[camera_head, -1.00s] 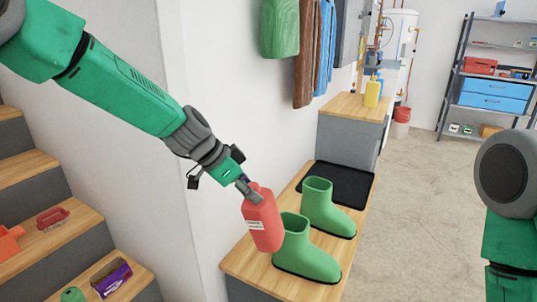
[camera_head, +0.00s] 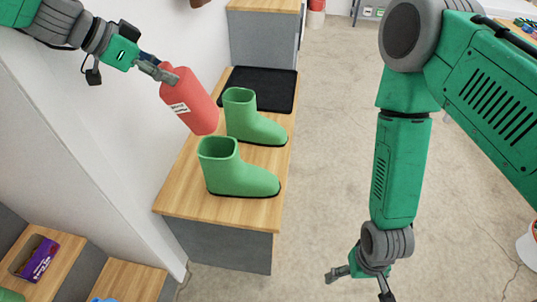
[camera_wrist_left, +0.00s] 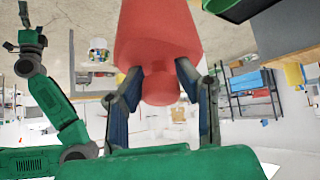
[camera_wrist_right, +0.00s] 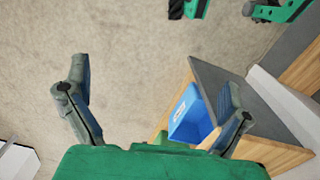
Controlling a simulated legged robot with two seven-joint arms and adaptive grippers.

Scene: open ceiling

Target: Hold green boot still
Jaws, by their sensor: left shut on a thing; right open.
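Two green boots stand upright on a wooden-topped bench (camera_head: 185,195): a nearer boot (camera_head: 240,178) and a farther boot (camera_head: 255,122), toes to the right. My left gripper (camera_head: 165,72) is shut on the neck of a red bottle (camera_head: 190,100) with a white label, tilted left of the farther boot. The red bottle also fills the top middle of the left wrist view (camera_wrist_left: 160,35), between the fingers. I cannot tell whether it touches the boot. My right gripper (camera_head: 358,284) is open and empty, low over the floor, right of the bench and apart from the boots.
A black mat (camera_head: 262,88) lies behind the boots. A white wall post (camera_head: 100,170) rises left of the bench. Steps hold a purple box (camera_head: 36,258). A blue bin (camera_wrist_right: 188,115) shows in the right wrist view. Bare floor (camera_head: 335,150) lies right of the bench.

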